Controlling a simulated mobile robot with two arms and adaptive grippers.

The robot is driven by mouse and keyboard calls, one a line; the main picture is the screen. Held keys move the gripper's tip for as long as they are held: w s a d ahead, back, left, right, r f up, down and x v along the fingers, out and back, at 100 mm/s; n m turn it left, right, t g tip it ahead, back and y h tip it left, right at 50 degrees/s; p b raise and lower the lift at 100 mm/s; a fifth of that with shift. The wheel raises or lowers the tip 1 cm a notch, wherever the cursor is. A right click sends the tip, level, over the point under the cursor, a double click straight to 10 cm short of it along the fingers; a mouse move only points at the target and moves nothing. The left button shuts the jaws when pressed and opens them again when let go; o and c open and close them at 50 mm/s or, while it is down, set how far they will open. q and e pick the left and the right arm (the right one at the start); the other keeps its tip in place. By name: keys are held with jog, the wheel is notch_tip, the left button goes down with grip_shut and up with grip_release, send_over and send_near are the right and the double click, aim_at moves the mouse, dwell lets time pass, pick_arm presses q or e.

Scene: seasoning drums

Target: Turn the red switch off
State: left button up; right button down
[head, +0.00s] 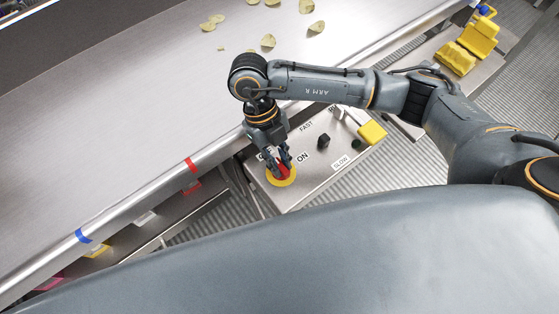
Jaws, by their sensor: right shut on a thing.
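The red switch (284,171) sits on a yellow round plate (282,182) at the left end of a grey control panel (320,185). An "ON" label (303,157) is just right of the switch. Another label left of it is mostly hidden by the gripper. My right gripper (279,165) points down over the plate, shut on the red switch, with its fingers covering part of it. The switch's exact angle is hard to tell. My left gripper is not in view.
A metal conveyor (150,110) with several chips lies behind. Yellow parts (470,45) stand at upper right.

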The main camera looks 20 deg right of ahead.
dwell(0.4)
jog(key=c, duration=1.3)
grip_release()
jog(key=shift+r, duration=0.1)
jog(key=v, duration=1.2)
jog(key=shift+s, duration=0.15)
